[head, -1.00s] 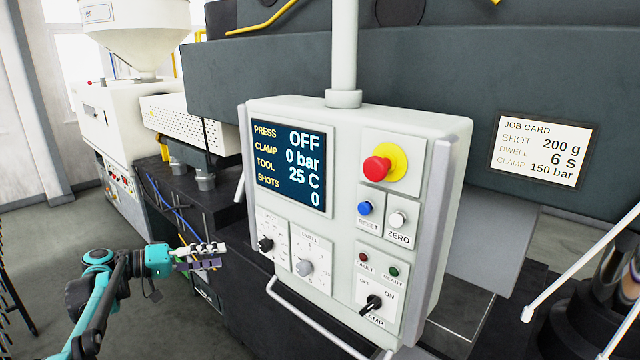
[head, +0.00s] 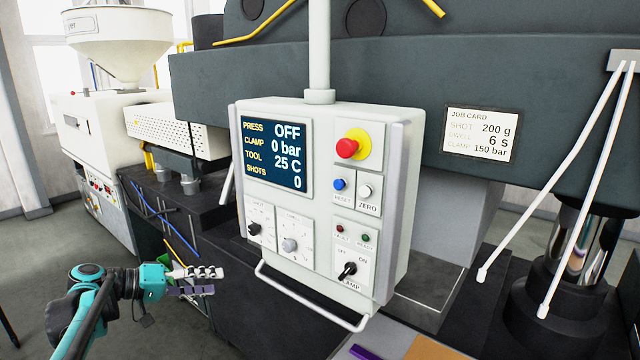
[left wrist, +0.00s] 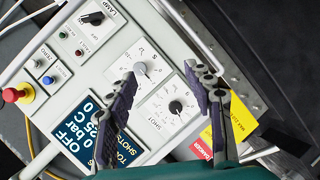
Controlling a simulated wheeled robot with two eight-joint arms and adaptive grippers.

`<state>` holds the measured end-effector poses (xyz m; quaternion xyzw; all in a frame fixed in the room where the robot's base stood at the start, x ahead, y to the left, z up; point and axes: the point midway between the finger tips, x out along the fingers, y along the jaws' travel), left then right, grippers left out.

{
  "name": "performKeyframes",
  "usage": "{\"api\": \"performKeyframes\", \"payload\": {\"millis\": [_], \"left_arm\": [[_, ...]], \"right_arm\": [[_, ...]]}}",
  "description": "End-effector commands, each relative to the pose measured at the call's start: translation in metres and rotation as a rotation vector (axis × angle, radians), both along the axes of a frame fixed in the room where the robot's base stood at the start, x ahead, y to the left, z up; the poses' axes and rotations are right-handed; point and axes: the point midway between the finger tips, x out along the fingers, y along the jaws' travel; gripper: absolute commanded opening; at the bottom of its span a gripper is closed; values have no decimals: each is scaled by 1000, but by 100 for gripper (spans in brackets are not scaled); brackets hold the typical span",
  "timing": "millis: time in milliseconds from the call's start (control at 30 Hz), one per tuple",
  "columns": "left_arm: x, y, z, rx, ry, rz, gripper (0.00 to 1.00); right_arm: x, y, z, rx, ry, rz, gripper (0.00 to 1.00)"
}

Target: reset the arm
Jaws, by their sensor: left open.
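My left arm comes in from the lower left in the head view. Its gripper (head: 212,280) is open and empty, in front of the machine to the left of the control panel (head: 222,150) and apart from it. In the left wrist view the two fingers (left wrist: 165,105) stand apart, with the panel's dials showing beyond and between them. My right gripper is not in view.
The panel hangs on a white post with a red stop button (head: 347,148), a blue reset button (head: 339,184) and a handrail (head: 310,297) below. A job card (head: 481,132) is on the machine. White rods (head: 590,180) stand at right. Grey floor (head: 45,250) is clear at left.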

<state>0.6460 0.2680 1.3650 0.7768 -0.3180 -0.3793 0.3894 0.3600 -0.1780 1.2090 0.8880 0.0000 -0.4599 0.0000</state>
Motion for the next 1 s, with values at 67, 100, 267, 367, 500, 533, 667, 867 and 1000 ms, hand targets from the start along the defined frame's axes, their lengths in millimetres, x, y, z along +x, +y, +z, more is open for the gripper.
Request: {"api": "performKeyframes", "payload": {"millis": [67, 100, 267, 367, 500, 533, 667, 867, 1000], "left_arm": [[-10, -15, -14, 35, 30, 3, 52], [-15, -23, -20, 58, 46, 7, 52], [-44, -54, -53, 165, 114, 26, 52], [-73, -77, -84, 262, 159, 44, 52], [-132, -103, -144, 449, 206, 81, 52], [-145, -106, -157, 491, 212, 90, 52], [-199, -111, -214, 674, 202, 131, 52], [-261, -102, -289, 904, 122, 185, 52], [-281, -94, -317, 995, 67, 207, 52]], "right_arm": [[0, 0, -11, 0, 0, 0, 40], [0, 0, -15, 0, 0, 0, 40], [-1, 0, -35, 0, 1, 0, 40], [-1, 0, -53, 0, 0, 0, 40], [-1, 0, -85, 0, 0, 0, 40], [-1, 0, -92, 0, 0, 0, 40], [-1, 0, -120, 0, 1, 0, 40], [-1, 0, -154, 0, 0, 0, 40], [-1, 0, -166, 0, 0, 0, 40]]}}
